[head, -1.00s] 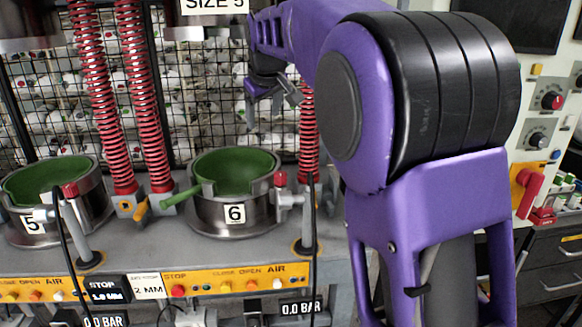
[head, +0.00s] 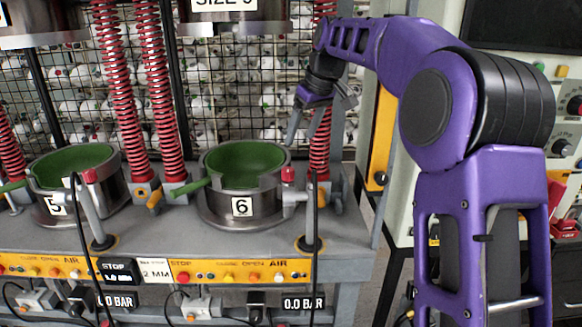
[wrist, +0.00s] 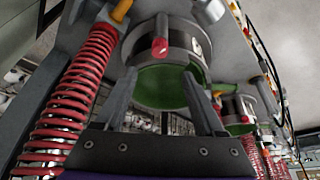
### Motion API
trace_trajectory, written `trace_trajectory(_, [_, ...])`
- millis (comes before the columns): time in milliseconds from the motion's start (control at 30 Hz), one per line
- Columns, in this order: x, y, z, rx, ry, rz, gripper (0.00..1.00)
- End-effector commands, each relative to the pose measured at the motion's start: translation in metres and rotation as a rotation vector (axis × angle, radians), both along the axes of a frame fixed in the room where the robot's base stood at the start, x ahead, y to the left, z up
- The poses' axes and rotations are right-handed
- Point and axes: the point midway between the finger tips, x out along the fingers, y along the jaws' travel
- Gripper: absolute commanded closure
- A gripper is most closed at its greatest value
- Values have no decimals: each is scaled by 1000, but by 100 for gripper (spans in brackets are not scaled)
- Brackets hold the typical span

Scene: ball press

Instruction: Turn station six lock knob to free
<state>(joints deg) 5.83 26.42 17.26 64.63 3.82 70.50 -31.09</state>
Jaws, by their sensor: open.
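Station six's steel pot (head: 246,212), labelled 6 with a green bowl inside, stands on the grey press bench. A red knob (head: 288,174) sits on a metal fitting at its right side. A yellow-orange handle (head: 155,199) is on a grey block to its left. I cannot tell which of these is the lock knob, or its setting. My gripper (head: 306,128) is open and empty, fingers downward, above and behind the red knob, apart from it. In the wrist view the scene is upside down; the red knob (wrist: 159,46) shows between and beyond my open fingers (wrist: 162,95).
Red coil springs (head: 319,150) stand just behind and beside my gripper, with another pair left of station six. A black hose (head: 315,215) rises in front of the bench. Station five (head: 82,195) is to the left. A press head (head: 228,22) hangs above.

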Motion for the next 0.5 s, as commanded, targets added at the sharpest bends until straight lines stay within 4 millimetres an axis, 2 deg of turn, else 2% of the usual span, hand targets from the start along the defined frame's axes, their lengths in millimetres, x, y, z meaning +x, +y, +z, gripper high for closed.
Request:
trace_trajectory(33, [3, 3, -14, 0, 3, 1, 29])
trace_trajectory(200, [14, 13, -48, 1, 3, 1, 29])
trace_trajectory(500, [30, 25, -95, -1, 1, 0, 29])
